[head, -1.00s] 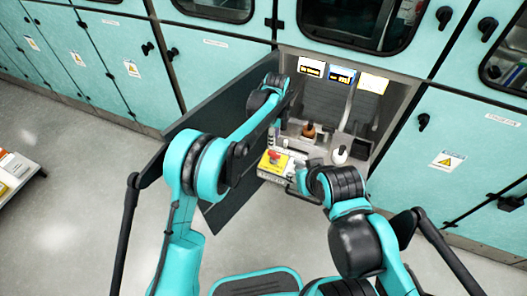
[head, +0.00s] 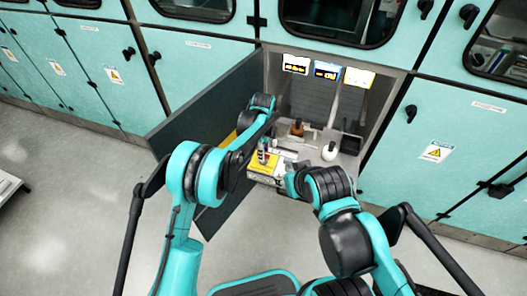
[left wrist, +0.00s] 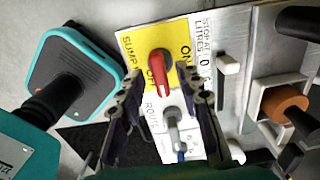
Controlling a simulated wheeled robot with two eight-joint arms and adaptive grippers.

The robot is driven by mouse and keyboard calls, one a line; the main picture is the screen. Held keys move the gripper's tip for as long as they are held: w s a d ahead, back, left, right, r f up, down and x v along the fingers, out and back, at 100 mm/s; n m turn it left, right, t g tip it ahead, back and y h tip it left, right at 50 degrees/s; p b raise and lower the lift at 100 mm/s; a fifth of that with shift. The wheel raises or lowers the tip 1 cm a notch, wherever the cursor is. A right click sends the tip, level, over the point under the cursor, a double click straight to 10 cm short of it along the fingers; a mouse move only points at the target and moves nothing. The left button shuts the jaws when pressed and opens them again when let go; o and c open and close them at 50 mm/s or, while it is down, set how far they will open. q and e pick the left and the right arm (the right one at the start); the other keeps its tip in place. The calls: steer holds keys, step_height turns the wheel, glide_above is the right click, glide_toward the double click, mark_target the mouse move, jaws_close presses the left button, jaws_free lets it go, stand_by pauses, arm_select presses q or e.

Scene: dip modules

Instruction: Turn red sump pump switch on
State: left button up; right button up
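The red switch (left wrist: 159,65) is a rotary knob on a yellow plate (left wrist: 141,50) marked SUMP, OFF and ON. In the left wrist view its handle points roughly up and down the picture; I cannot tell its exact setting. My left gripper (left wrist: 158,72) is open, with one finger to each side of the red switch.
A grey switch (left wrist: 173,118) on a white plate sits just below the red one, between the fingers. A slider (left wrist: 228,65) is to the right. Brown (head: 297,128) and white (head: 329,151) knobs stand inside the cabinet bay. A dark open door (head: 210,100) flanks the bay's left side.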

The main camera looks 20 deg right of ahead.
arm_select(q)
jaws_close()
steer(key=shift+n, duration=0.3)
steer(key=n, duration=0.9)
steer(key=shift+p, duration=0.35)
steer(key=n, duration=0.4)
steer(key=shift+n, duration=2.1)
